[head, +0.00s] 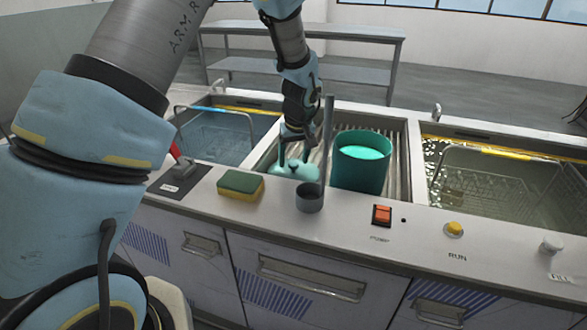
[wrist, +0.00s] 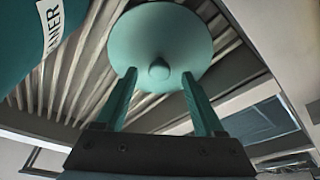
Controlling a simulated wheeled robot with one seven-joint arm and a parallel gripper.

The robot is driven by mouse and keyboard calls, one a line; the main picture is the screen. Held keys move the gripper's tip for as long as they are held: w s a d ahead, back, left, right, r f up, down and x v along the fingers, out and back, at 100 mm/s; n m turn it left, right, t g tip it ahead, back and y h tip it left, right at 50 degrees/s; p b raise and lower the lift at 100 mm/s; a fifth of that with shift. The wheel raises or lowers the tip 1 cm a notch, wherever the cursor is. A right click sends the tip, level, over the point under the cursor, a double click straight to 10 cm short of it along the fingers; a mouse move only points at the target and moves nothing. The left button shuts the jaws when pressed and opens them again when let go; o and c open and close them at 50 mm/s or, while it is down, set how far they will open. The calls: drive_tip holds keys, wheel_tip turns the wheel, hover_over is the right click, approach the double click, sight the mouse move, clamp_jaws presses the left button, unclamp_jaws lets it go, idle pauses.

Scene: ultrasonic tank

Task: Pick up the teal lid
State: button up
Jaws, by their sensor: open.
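The teal lid (head: 296,171) is a round disc with a small knob. It lies on the ribbed drain area just left of the teal pot. In the wrist view the lid (wrist: 160,45) shows ahead of the fingers, its knob toward me. My gripper (head: 294,160) is above the lid in the head view. In the wrist view my gripper (wrist: 158,78) is open, with one finger on each side of the knob and nothing held. I cannot tell whether the fingertips touch the lid.
The teal pot (head: 361,165) stands close right of the lid. A grey cup (head: 309,198) with an upright rod is in front, beside a green and yellow sponge (head: 240,185). Water tanks with wire baskets lie left (head: 215,133) and right (head: 495,180). A red-handled lever (head: 178,160) stands at left.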

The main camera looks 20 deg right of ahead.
drive_tip(key=shift+x, duration=0.9)
clamp_jaws()
